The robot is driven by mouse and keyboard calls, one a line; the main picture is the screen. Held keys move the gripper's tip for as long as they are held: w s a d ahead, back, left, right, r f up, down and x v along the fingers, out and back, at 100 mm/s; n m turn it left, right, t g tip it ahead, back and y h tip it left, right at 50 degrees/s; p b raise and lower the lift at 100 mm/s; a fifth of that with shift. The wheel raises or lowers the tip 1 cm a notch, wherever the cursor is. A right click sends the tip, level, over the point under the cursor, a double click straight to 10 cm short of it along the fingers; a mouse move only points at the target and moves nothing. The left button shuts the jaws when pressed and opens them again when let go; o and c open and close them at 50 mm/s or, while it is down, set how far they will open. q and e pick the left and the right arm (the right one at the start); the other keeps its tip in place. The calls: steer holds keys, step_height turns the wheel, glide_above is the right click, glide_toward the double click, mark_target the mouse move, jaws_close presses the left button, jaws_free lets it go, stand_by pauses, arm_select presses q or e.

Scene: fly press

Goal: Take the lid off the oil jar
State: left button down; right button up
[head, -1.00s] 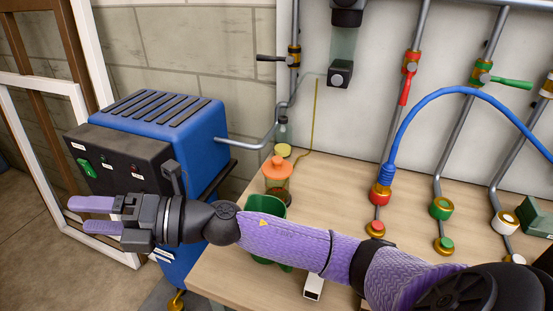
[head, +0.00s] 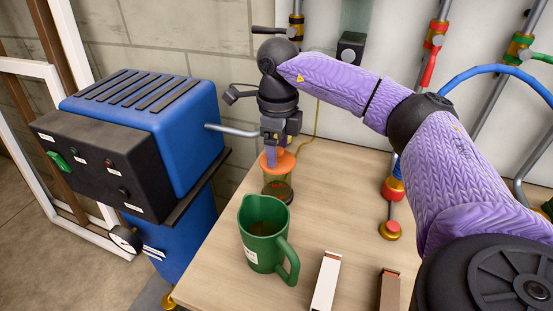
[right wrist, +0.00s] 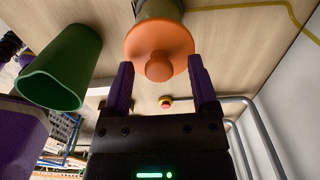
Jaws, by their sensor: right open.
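The oil jar (head: 278,182) stands on the wooden bench, a clear body with dark content low inside and an orange lid (head: 285,166) on top. My right gripper (head: 279,152) points down at the lid from above. In the right wrist view the orange lid (right wrist: 150,42) with its round knob (right wrist: 159,67) faces the camera. The purple fingers of the right gripper (right wrist: 161,70) are open, one on each side of the knob, with gaps to it. I cannot tell whether the fingertips touch the lid's top. My left gripper is not in view.
A green jug (head: 262,235) stands just in front of the jar and also shows in the right wrist view (right wrist: 62,68). Two slim boxes, one white (head: 325,283) and one brown (head: 389,291), lie at the front. A blue machine (head: 150,125) stands left; pipes rise behind.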

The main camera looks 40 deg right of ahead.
steer(key=shift+f, duration=0.45)
steer(key=shift+r, duration=0.1)
jaws_close()
